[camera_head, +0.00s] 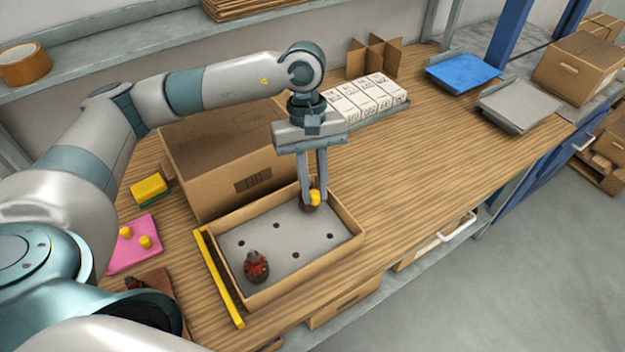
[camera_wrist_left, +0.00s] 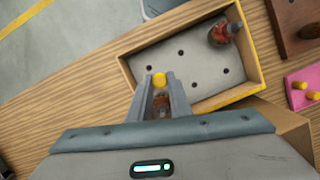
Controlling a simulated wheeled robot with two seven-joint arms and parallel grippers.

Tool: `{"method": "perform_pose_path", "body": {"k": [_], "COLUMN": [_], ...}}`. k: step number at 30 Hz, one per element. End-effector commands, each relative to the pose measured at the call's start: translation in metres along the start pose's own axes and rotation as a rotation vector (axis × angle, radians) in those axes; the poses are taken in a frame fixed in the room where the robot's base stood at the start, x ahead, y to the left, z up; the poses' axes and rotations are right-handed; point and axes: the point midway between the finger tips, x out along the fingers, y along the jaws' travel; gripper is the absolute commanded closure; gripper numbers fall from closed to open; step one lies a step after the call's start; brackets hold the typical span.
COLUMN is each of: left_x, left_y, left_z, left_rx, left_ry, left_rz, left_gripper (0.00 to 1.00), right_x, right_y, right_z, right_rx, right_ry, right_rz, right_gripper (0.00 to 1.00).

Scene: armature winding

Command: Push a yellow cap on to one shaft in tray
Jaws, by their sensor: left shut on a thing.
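My left gripper (camera_head: 314,200) points down over the back right part of the shallow cardboard tray (camera_head: 352,217), shut on a yellow cap (camera_head: 315,197). In the left wrist view the cap (camera_wrist_left: 159,79) sits between the fingertips (camera_wrist_left: 158,84). A dark reddish armature (camera_head: 307,207) stands in the tray right at the fingertips, partly hidden by them; I cannot tell how far the cap is on its shaft. A second armature (camera_head: 256,267) stands near the tray's front left corner. My right gripper is not in view.
Two yellow caps (camera_head: 145,242) stand on a pink pad (camera_head: 133,257) left of the tray. A yellow bar (camera_head: 218,277) runs along the tray's left side. A large cardboard box (camera_head: 215,150) stands behind it.

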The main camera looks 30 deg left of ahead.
Motion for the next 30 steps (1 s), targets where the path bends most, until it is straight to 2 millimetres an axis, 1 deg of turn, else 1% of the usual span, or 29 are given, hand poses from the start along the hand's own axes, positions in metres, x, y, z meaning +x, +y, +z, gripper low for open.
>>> {"method": "perform_pose_path", "body": {"k": [3, 9, 12, 15, 20, 30], "left_x": [0.000, -0.001, -0.001, -0.001, -0.001, -0.001], "left_y": [0.001, -0.001, -0.002, -0.003, -0.003, -0.003], "left_z": [0.006, 0.015, 0.018, 0.020, 0.021, 0.021], "left_rx": [0.185, 0.483, 0.594, 0.670, 0.723, 0.724], "left_ry": [0.001, 0.002, 0.002, 0.002, 0.001, 0.001], "left_rz": [-0.052, -0.136, -0.168, -0.188, -0.204, -0.204], "left_gripper": [1.00, 1.00, 1.00, 1.00, 1.00, 1.00], "right_x": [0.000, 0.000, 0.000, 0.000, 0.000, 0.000], "right_y": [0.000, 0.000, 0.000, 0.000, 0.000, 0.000], "right_z": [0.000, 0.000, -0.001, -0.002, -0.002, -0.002], "right_rx": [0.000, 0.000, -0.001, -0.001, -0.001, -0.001], "right_ry": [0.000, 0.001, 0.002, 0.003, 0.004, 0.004], "right_rz": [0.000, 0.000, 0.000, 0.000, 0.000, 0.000], "right_gripper": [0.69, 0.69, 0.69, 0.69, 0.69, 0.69]}}
